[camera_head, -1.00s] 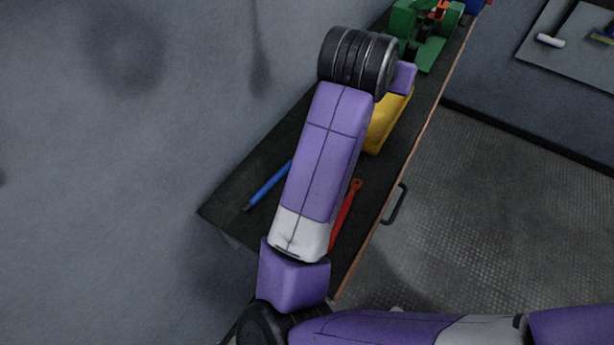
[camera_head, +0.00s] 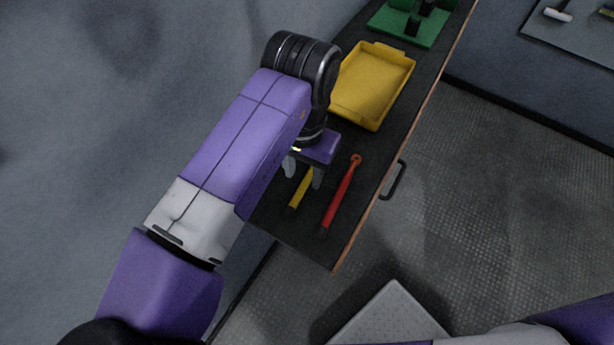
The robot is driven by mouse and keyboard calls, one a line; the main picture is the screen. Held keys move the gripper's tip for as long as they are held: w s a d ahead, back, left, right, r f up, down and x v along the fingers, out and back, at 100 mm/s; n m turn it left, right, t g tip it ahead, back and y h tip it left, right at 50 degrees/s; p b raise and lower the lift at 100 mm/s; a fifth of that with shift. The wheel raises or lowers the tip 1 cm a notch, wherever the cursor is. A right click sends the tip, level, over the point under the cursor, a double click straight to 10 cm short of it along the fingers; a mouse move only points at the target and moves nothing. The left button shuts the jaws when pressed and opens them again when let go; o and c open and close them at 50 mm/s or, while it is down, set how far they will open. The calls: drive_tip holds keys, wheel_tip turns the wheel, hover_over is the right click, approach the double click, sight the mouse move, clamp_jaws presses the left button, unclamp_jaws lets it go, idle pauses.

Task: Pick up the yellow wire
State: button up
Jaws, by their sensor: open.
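The yellow wire (camera_head: 302,190) is a short straight yellow piece with a dark lower end, lying on the dark bench top. Its upper part is hidden by my gripper. My gripper (camera_head: 303,175) is open, pointing down over the yellow wire, with one pale fingertip to each side of it in the picture. I cannot tell how high the fingertips are above the bench or whether they touch the wire.
A red piece (camera_head: 341,195) with a ringed end lies just right of the yellow wire. A yellow tray (camera_head: 409,70) and a green stand (camera_head: 436,36) are farther up the bench (camera_head: 390,150). A wall runs along the left; a drawer handle (camera_head: 394,180) sticks out on the right.

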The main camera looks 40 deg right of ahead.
sight(303, 185)
drive_tip(key=shift+f, duration=2)
clamp_jaws()
